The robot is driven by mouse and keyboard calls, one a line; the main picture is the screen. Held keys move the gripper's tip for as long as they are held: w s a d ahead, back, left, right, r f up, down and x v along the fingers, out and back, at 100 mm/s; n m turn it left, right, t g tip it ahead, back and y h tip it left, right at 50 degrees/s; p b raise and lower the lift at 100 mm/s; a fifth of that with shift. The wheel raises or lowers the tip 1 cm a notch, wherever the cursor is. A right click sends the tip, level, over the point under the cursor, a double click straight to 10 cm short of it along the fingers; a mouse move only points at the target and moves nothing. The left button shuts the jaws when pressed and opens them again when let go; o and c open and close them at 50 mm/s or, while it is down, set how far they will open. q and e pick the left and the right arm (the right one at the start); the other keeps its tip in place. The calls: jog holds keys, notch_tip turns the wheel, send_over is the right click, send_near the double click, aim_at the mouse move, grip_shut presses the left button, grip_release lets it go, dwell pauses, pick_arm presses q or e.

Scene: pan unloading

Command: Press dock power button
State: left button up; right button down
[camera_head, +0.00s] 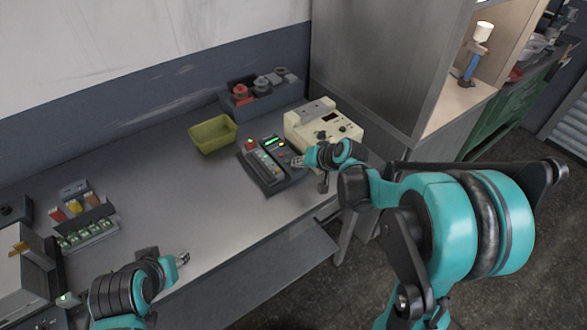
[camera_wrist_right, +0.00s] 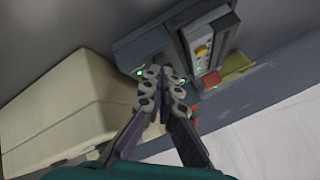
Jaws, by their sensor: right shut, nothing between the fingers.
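The dock (camera_head: 285,180) is a dark unit on the bench holding grey handsets with a green-lit display and a red part. It also shows in the right wrist view (camera_wrist_right: 150,40), with small green lights around the fingertips. I cannot single out the power button; the fingers may hide it. My right gripper (camera_head: 297,161) is shut and empty at the dock's right side. In the right wrist view its fingertips (camera_wrist_right: 163,70) are together, over or against the dock; contact is unclear. My left gripper (camera_head: 184,258) is over the bench's front edge, apart from the dock; its jaw state is unclear.
A beige instrument (camera_head: 300,122) stands right of the dock, close to my right gripper. A yellow-green bin (camera_head: 213,136) and a dark bin of rolls (camera_head: 264,103) stand behind. A rack of small coloured items (camera_head: 88,232) is at left. The bench middle (camera_head: 185,195) is clear.

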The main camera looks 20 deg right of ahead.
jog(key=shift+f, duration=0.2)
dwell(0.5)
jog(key=shift+r+p, duration=0.35)
jog(key=shift+r, duration=0.35)
notch_tip(320, 180, up, 6)
jog(key=p, duration=0.4)
jog(key=shift+p, duration=0.35)
